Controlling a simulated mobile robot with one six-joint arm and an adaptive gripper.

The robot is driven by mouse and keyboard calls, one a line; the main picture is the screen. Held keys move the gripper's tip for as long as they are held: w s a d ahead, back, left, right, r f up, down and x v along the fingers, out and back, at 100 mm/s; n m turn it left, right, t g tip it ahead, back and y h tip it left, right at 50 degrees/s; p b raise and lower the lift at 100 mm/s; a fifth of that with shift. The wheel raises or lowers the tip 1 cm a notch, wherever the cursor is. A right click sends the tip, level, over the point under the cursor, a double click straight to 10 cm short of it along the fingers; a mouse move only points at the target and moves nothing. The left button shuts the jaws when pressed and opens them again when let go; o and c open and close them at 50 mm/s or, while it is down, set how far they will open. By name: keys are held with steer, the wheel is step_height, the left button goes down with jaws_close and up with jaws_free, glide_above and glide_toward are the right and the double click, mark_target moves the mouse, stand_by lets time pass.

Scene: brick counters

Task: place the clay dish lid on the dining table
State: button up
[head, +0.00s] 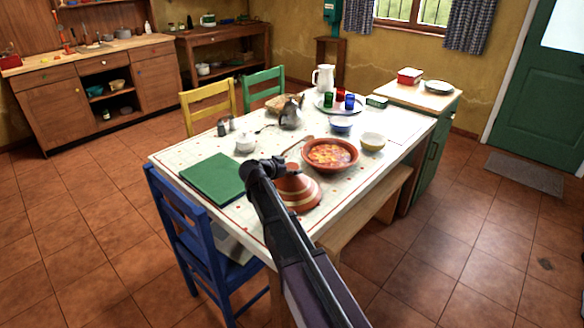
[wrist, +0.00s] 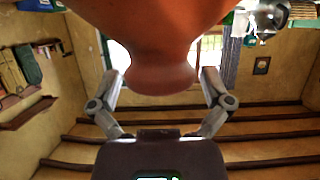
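The clay dish lid (head: 298,193) is a red-brown cone with pale bands. In the head view it stands upright low over or on the near part of the white-topped dining table (head: 277,151); I cannot tell whether its rim touches. My gripper (head: 282,168) is at its top knob, and my arm covers part of its left side. In the wrist view the knob (wrist: 160,75) fills the space between the two fingers of my gripper (wrist: 160,82). The fingers appear to press on both sides of it. The open clay dish (head: 330,154) with stew stands just behind the lid.
A green book (head: 213,178) lies left of the lid. A blue chair (head: 183,218) and a wooden bench (head: 372,213) flank the near end.

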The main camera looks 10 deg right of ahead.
steer(key=shift+r, duration=0.2)
steer(key=p+v, duration=0.4)
steer(key=v, duration=0.8)
steer(key=shift+p, duration=0.4)
steer(key=s+d+f+n+g+y, duration=0.1)
steer(key=s+d+f, duration=0.1)
steer(key=s, duration=0.2)
steer(key=s+d+f+n+g+y, duration=0.2)
steer(key=s+d+f, duration=0.1)
steer(key=s+d+f+n+g+y, duration=0.1)
steer(key=s+d+f+g, duration=0.1)
steer(key=s+d+f, duration=0.1)
steer(key=shift+s+d, duration=0.1)
steer(key=shift+s, duration=0.75)
steer(key=s+f+n+g+y, duration=0.3)
steer(key=s+n+y, duration=0.3)
steer(key=s, duration=0.6)
steer(key=shift+f+n+y, duration=0.25)
steer(key=shift+n+y, duration=0.15)
steer(key=shift+y, duration=0.1)
